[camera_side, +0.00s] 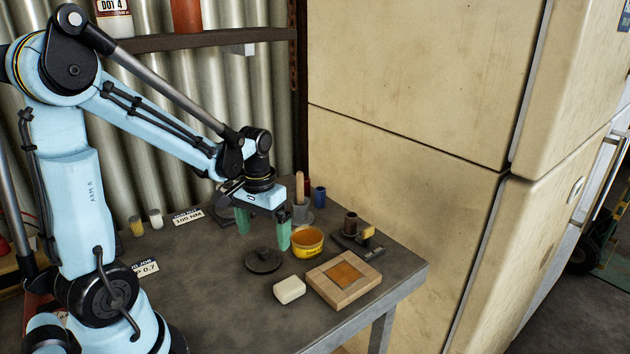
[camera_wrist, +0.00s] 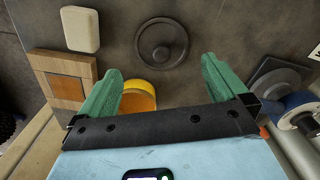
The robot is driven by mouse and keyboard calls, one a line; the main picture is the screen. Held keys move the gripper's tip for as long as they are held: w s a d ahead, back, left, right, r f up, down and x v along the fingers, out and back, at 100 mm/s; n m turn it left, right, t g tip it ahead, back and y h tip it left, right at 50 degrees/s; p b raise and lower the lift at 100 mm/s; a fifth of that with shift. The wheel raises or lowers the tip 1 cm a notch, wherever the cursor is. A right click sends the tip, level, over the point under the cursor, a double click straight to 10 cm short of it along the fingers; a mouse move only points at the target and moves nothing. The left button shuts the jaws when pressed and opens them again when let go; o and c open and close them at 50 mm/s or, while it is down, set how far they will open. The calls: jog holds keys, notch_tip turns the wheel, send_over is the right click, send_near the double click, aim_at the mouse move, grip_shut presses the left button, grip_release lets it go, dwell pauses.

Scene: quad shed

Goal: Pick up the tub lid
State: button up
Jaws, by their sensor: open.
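The tub lid, a dark grey round disc with a raised rim and a central knob (camera_side: 263,262), lies flat on the table. It also shows in the wrist view, beyond the fingertips and roughly centred between them (camera_wrist: 162,28). The yellow tub (camera_side: 307,243) stands open to its right in the side view, with orange-brown contents; part of it is hidden behind a finger in the wrist view (camera_wrist: 140,88). My gripper (camera_side: 264,230) has two green fingers pointing down, spread apart and empty, behind the lid in the side view.
A whitish block (camera_side: 289,290) and a wooden frame with an orange panel (camera_side: 321,285) lie near the front edge. A dark tray with a cylinder and yellow block (camera_side: 371,251) is at the right. A grey pot with a wooden handle (camera_side: 300,190) stands behind. Table left of the lid is clear.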

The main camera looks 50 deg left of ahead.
aim_at(262, 249)
jog(key=shift+s+f, duration=0.15)
jog(key=shift+f, duration=1.2)
jog(key=shift+s+f, duration=0.15)
jog(key=shift+f, duration=1.15)
jog(key=shift+c, duration=0.2)
jog(key=c, duration=0.8)
